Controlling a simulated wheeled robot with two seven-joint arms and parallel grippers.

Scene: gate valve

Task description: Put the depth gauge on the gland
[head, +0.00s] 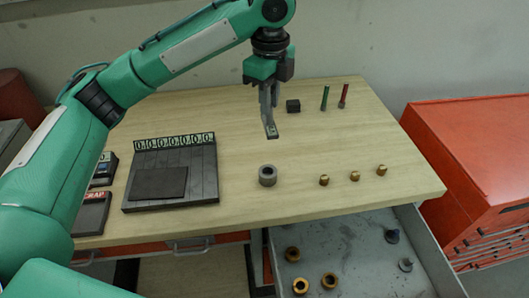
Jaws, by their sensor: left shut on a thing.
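My left gripper (270,130) points down above the middle of the table, its fingers shut on a small grey piece at the tips. The piece is mostly hidden by the fingers, so I cannot tell its full shape; it may be the depth gauge. A short grey cylinder with a round hole (267,176), which looks like the gland, stands upright on the table near the front edge. It is below the gripper in the picture and apart from it. My right gripper is not in view.
A black block (293,106), a green pin (325,98) and a red pin (343,96) stand behind. Small brass pieces (354,176) are front right. A dark slotted tray (200,189) lies left. An open drawer (350,255) holds brass rings. A red cabinet (470,150) stands right.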

